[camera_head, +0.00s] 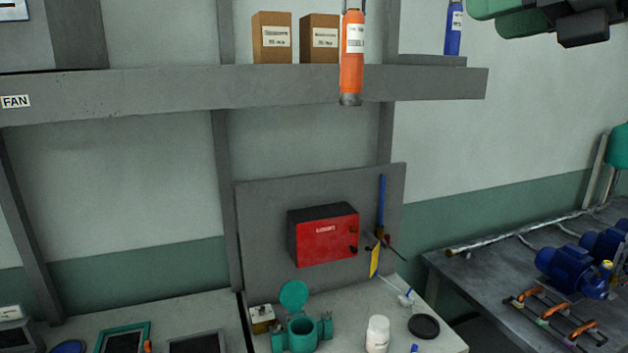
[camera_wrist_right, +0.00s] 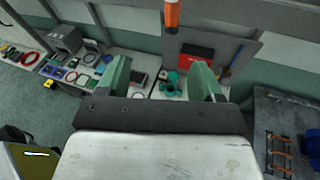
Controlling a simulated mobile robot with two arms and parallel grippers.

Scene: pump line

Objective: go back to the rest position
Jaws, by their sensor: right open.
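My right gripper (camera_head: 530,19) shows at the top right corner of the head view, high up beside the shelf and partly cut off by the frame's edge. In the right wrist view, its two green fingers (camera_wrist_right: 160,78) stand wide apart with nothing between them. It touches nothing that I can see. My left gripper is not in view.
An orange cylinder (camera_head: 352,50) hangs in front of the shelf (camera_head: 180,92), which holds two cardboard boxes (camera_head: 272,38) and a blue bottle (camera_head: 453,27). Below are a red box (camera_head: 324,235), a teal pump housing (camera_head: 302,333) and a white bottle (camera_head: 377,335). Blue motors (camera_head: 568,268) stand right.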

